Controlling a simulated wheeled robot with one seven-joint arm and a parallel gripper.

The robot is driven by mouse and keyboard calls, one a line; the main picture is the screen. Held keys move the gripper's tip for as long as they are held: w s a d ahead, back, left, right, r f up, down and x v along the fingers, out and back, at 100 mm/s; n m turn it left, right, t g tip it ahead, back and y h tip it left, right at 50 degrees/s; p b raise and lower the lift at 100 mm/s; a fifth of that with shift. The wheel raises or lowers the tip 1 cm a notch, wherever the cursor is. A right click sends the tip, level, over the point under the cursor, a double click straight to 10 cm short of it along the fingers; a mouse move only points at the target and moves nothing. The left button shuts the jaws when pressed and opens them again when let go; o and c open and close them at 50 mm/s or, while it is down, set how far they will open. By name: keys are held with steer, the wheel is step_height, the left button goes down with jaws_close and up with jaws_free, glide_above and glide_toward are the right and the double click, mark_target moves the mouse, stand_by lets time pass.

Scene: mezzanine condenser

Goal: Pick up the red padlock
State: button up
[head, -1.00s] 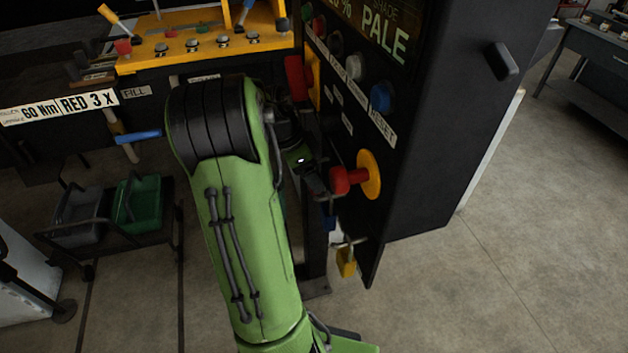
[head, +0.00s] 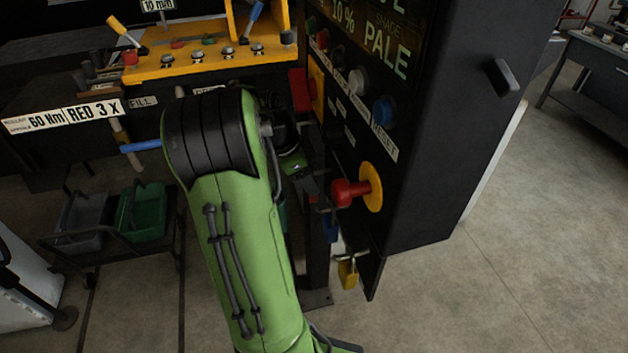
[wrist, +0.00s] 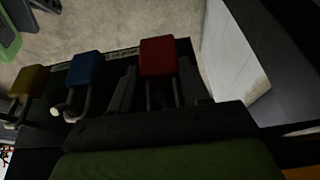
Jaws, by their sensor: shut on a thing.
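The red padlock (wrist: 158,56) is at the top middle of the wrist view, its body between my two fingers and its shackle partly visible below. My gripper (wrist: 158,82) is shut on it. A blue padlock (wrist: 86,68) and a yellow padlock (wrist: 30,80) hang in a row to its left, apart from the fingers. In the head view the yellow padlock (head: 348,273) and a bit of the blue padlock (head: 331,229) show below the panel. My gripper (head: 322,198) is mostly hidden there behind my green arm, and I cannot make out the red padlock.
A black control cabinet (head: 440,130) stands right of my gripper. Its red knob on a yellow disc (head: 371,187) sticks out close by. A yellow bench (head: 190,62) is behind, and a cart with a green bin (head: 143,212) is at left. Floor at right is clear.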

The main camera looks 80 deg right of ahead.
steer(key=w+a, duration=0.4)
steer(key=w, duration=0.3)
steer(key=w+a, duration=0.4)
steer(key=w, duration=0.3)
steer(key=shift+w+a, duration=0.15)
steer(key=shift+a, duration=0.15)
steer(key=w+a+r+p, duration=0.2)
steer(key=w+a+p, duration=0.1)
steer(key=w, duration=0.3)
steer(key=shift+w+a, duration=0.25)
steer(key=shift+a, duration=0.15)
stand_by(0.4)
